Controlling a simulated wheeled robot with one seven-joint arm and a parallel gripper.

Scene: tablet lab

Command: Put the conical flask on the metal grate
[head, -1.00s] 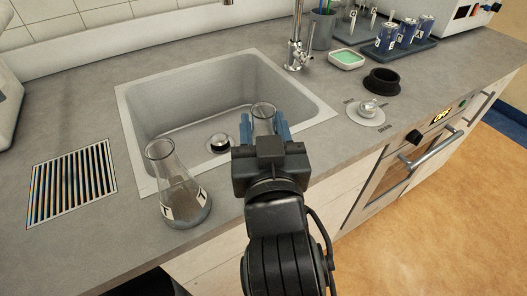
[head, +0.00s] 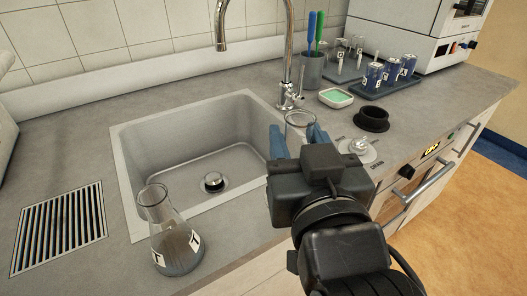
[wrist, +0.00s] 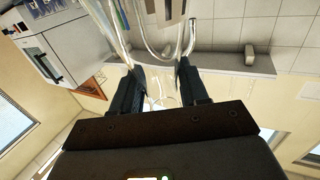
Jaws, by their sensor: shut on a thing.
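A conical flask (head: 175,246) with dark contents and white labels marked T stands upright on the counter at the front left of the sink. The metal grate (head: 60,231), dark slats in a light frame, lies in the counter left of the sink, with nothing on it. My gripper (head: 293,138) is at the sink's right side, well right of the flask and grate. Its blue fingers are shut on a clear glass vessel (head: 299,120) with a round rim. My gripper hides its lower part, so I cannot tell its full shape. In the wrist view, the fingers (wrist: 158,80) surround see-through glass.
The sink (head: 185,165) is empty, with a tall tap (head: 289,50) behind it. The counter between grate and sink is clear.

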